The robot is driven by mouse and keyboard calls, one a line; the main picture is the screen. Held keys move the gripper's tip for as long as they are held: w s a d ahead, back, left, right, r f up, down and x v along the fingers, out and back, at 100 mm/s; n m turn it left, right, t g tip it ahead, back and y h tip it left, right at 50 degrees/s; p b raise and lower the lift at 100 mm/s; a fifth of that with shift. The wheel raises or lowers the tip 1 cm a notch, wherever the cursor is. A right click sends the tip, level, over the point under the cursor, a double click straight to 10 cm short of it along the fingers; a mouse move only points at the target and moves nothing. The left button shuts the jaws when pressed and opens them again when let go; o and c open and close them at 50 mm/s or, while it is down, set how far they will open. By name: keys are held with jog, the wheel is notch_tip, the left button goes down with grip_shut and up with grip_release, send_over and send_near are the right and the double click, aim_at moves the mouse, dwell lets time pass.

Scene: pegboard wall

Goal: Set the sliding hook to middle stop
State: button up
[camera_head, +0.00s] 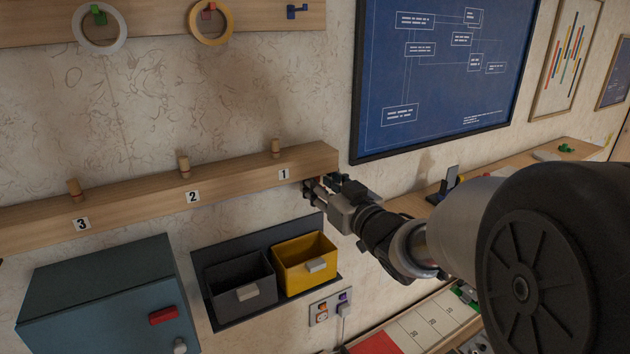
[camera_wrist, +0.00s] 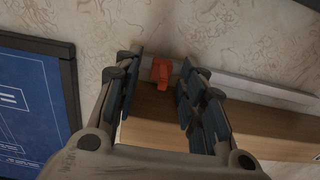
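A wooden rail (camera_head: 130,203) runs along the wall with stops labelled 3 (camera_head: 81,224), 2 (camera_head: 193,197) and 1 (camera_head: 284,174); a peg stands above each label. The middle one is 2. In the wrist view a small orange-red piece (camera_wrist: 161,72), apparently the sliding hook, sits on a grey strip (camera_wrist: 235,85) along the rail. My gripper (camera_head: 313,189) is at the rail's right end, right of label 1. Its fingers (camera_wrist: 162,66) are open on either side of the orange-red piece, with gaps visible. The hook is mostly hidden in the head view.
Below the rail are a grey bin (camera_head: 228,275), a yellow bin (camera_head: 300,253) and a blue-grey cabinet (camera_head: 100,290). An upper board (camera_head: 150,18) carries tape rings on hooks. A blue framed poster (camera_head: 440,70) hangs just right of the rail. The rail's front is clear to the left.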

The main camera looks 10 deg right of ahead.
grip_shut()
dwell(0.3)
jog(key=s+a+b, duration=0.1)
jog(key=a+b, duration=0.1)
jog(key=a, duration=0.1)
jog(key=s+a+b, duration=0.1)
jog(key=a+b, duration=0.1)
jog(key=a, duration=0.2)
jog(key=s+a+b, duration=0.1)
jog(key=a+b, duration=0.1)
jog(key=a, duration=0.1)
jog(key=shift+s+a, duration=0.2)
jog(key=shift+a, duration=0.15)
jog(key=shift+r, duration=0.1)
jog(key=shift+o, duration=0.5)
grip_release()
